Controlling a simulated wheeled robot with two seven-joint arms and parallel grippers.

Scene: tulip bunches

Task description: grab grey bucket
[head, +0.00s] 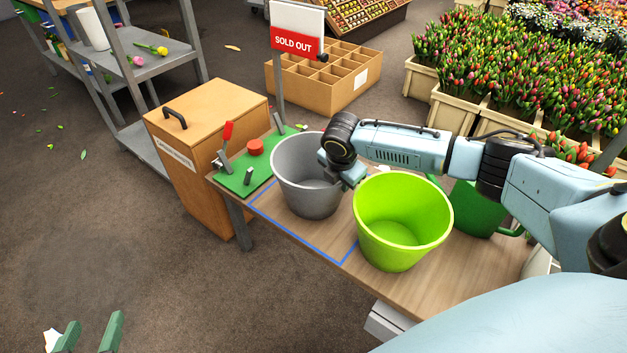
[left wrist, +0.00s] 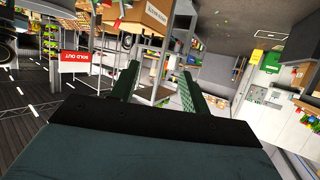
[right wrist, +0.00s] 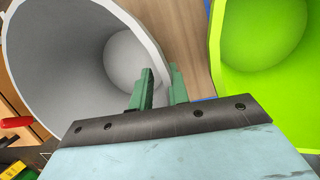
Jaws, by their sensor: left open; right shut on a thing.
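The grey bucket (head: 296,183) stands upright on the wooden table, inside a blue taped outline. It is empty and also fills the left of the right wrist view (right wrist: 60,60). My right gripper (right wrist: 163,88) is shut on the bucket's rim, with one finger inside the wall and one outside. In the head view my right arm hides part of the bucket's right rim and the fingers are mostly covered. My left gripper (head: 88,337) is open and empty, low at the bottom left, far from the bucket; its fingers also show in the left wrist view (left wrist: 157,86).
A lime green bucket (head: 376,237) stands close to the right of the grey one. A dark green watering can (head: 470,212) is behind it. A green board with a red lever (head: 245,172) lies to the left, beside a wooden box (head: 205,118). A SOLD OUT sign (head: 294,42) rises behind.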

